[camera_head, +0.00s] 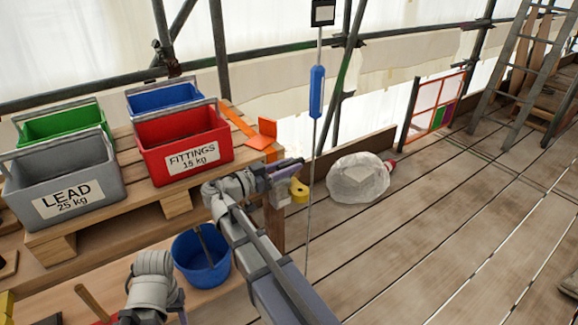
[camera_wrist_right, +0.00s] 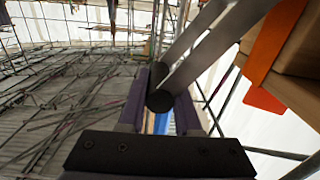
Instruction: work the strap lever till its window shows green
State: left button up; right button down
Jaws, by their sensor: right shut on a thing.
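The strap lever (camera_wrist_right: 212,45) shows in the right wrist view as two grey metal bars ending in a black round grip (camera_wrist_right: 160,97). My right gripper (camera_head: 287,172) is shut on that grip, its purple fingers on either side of it. In the head view it is at the pallet's front right corner, and the lever is mostly hidden there. The orange strap (camera_head: 238,122) lies over the pallet's edge, with an orange plate (camera_head: 267,127) beside it. I cannot make out the lever's window. My left gripper (camera_head: 176,302) is low at the left, its fingertips not clear.
Red (camera_head: 150,150), grey (camera_head: 30,180), green (camera_head: 62,122) and blue crates (camera_head: 163,96) stand on the wooden pallet (camera_head: 112,203). A blue bucket (camera_head: 207,270) is below. A thin rod with a blue handle (camera_head: 316,92) hangs near my right arm.

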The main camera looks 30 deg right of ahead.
jog(key=s+f+m+b, duration=0.2)
jog(key=s, duration=0.1)
jog(key=shift+d+f+m+b, duration=0.15)
jog(key=shift+f+m+b, duration=0.15)
jog(key=shift+f+b, duration=0.05)
jog(key=c, duration=0.6)
grip_release()
